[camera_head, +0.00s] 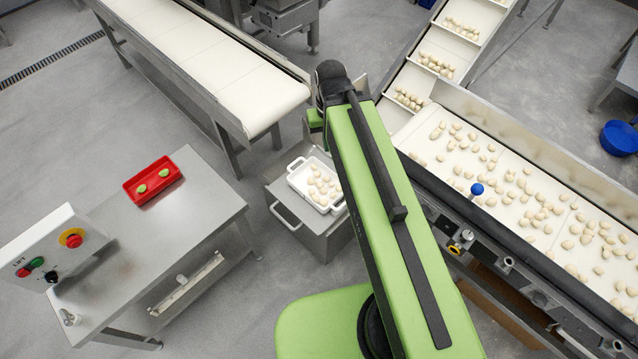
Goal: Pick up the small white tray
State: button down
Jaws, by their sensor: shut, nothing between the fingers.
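The small white tray (303,193) is near the middle of the head view. It holds several pale pasta pieces and sits level on a grey metal stand (318,232). It has a handle at each end. My green arm (388,200) passes over the right side of the stand and hides part of the tray's right edge. The arm's far end bends at a black joint just beyond the tray. My gripper's fingers do not show; the arm hides that part.
A white conveyor (225,75) runs behind the stand. Another conveyor (560,195) with scattered pasta lies to the right. Floor is clear between table and stand.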

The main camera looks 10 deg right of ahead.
aim_at(316, 182)
jog(key=k, duration=1.15)
jog(key=u, duration=0.75)
jog(key=i, duration=1.75)
jog(key=u, duration=0.35)
